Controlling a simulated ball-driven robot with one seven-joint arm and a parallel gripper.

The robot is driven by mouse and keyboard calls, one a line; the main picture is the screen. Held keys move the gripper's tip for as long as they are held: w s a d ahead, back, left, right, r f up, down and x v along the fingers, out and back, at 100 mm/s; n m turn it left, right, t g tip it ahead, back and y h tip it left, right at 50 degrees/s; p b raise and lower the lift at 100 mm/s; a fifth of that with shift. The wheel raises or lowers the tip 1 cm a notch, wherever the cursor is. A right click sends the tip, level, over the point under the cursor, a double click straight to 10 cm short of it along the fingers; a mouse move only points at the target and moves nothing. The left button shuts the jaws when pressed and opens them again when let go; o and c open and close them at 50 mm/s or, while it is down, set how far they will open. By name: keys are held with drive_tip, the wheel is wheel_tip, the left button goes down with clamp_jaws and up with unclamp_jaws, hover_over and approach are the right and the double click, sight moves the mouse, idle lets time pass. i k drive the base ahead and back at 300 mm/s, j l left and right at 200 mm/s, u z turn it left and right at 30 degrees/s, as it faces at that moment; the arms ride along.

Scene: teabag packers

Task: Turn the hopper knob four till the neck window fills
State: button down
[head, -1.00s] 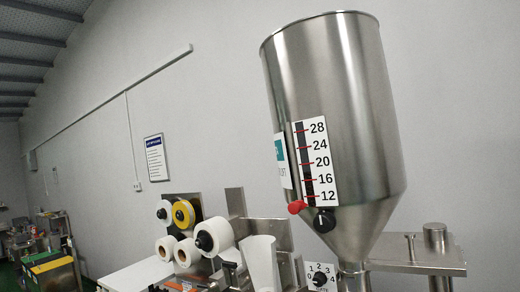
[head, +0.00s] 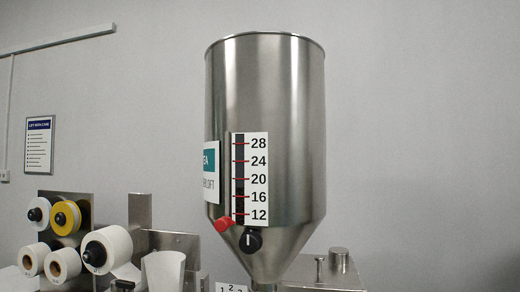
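A tall dark strip window (head: 239,170) sits beside a white scale (head: 258,180) marked 12 to 28. A black knob (head: 251,240) with a pale, near-upright mark is on the cone just below the scale. A white numbered dial plate (head: 231,287) is cut off by the bottom edge, and its knob is out of view. The lower neck is hidden or out of frame. My gripper is not in view.
Rolls of white and yellow material (head: 107,248) hang on a steel plate at the lower left. A white funnel-shaped piece (head: 163,271) stands left of the hopper. A steel ledge with posts (head: 339,260) is at the right.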

sight(251, 242)
drive_tip(key=i+j, duration=0.1)
drive_tip(key=i, duration=0.35)
drive_tip(key=i+j, duration=0.1)
drive_tip(key=i, duration=0.3)
